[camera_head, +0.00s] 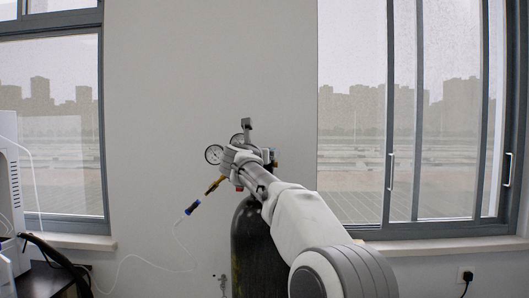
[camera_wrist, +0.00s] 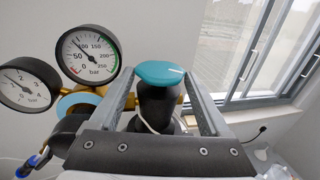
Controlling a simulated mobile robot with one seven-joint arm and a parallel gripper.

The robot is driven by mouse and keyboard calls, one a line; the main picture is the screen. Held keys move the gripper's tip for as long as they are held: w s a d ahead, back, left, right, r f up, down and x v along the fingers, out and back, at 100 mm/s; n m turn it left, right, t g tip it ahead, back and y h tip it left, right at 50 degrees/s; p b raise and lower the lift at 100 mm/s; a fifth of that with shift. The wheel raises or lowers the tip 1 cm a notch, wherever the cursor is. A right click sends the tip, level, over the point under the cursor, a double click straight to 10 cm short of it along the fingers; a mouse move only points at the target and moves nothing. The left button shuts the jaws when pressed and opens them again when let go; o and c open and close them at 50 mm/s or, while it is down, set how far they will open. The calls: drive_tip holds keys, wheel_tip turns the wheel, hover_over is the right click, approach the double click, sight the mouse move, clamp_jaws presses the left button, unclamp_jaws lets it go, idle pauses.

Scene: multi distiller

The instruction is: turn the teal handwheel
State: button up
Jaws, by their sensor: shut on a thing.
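The teal handwheel (camera_wrist: 160,72) is a flat round cap with a small white mark, on top of a black valve body (camera_wrist: 158,105), in the middle of the wrist view. My gripper (camera_wrist: 158,76) has one finger on each side of it and is shut on it. Exact contact points under the rim are hard to see. In the head view my gripper (camera_head: 243,165) is at the top of a black gas cylinder (camera_head: 255,250). The handwheel cannot be made out there, behind my gripper and arm.
Two pressure gauges (camera_wrist: 90,56) (camera_wrist: 27,83) and a pale blue ring (camera_wrist: 78,103) sit close left of my gripper. A hose (camera_head: 192,207) hangs left of the cylinder. A wall with windows (camera_head: 350,110) is behind; white equipment (camera_head: 12,190) stands far left.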

idle(0.4)
drive_tip(key=o, duration=1.2)
